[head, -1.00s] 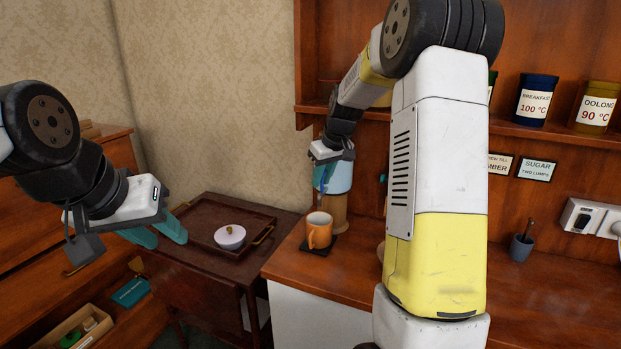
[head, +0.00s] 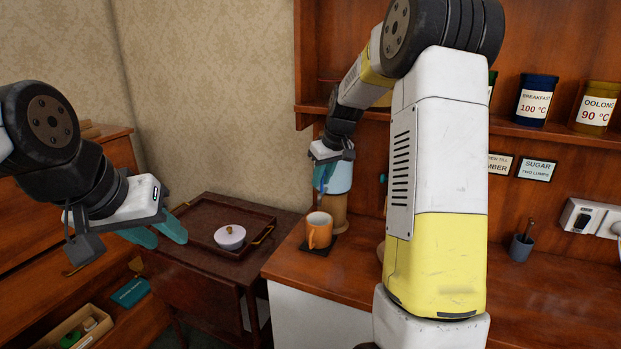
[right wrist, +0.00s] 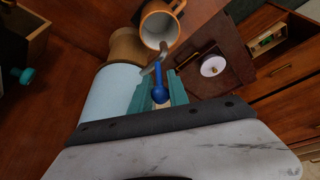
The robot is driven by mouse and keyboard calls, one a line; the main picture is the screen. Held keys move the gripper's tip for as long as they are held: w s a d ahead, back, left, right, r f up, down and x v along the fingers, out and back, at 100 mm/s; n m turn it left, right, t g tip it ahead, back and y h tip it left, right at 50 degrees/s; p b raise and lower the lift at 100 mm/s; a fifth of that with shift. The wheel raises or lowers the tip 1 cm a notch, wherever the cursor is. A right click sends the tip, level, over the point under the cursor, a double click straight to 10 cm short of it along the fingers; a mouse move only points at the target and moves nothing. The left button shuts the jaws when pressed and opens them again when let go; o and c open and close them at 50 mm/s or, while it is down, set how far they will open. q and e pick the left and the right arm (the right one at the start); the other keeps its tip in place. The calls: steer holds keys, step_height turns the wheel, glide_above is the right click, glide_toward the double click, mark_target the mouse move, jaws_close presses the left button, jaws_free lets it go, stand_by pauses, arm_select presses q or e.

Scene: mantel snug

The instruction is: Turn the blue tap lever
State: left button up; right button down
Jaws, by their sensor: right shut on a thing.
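A light blue cylindrical urn (head: 341,179) stands on a wooden base at the back of the counter. Its blue tap lever (right wrist: 160,92) shows in the right wrist view, above a curved metal spout (right wrist: 153,69). My right gripper (head: 321,184) is at the front of the urn, its teal fingers shut on the lever, one on each side. The fingers hide most of the lever in the head view. An orange mug (head: 319,231) stands upright on a dark mat below the tap. My left gripper (head: 158,236) is open and empty, left of the tray.
A wooden tray (head: 203,203) with a white lidded pot (head: 230,237) sits on a side table at left. Labelled canisters (head: 536,99) stand on the shelf. A small grey cup (head: 521,247) stands on the right of the counter.

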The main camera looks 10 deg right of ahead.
steer(key=shift+s+a+n+t+h, duration=0.15)
steer(key=shift+s+a+t+h, duration=0.2)
steer(key=shift+t, duration=0.3)
steer(key=shift+s+n+t+h, duration=0.15)
steer(key=shift+t+h, duration=0.3)
steer(key=shift+t, duration=0.2)
steer(key=c, duration=1.6)
jaws_free()
steer(key=v, duration=0.7)
steer(key=shift+s+r, duration=0.25)
steer(key=shift+r, duration=0.05)
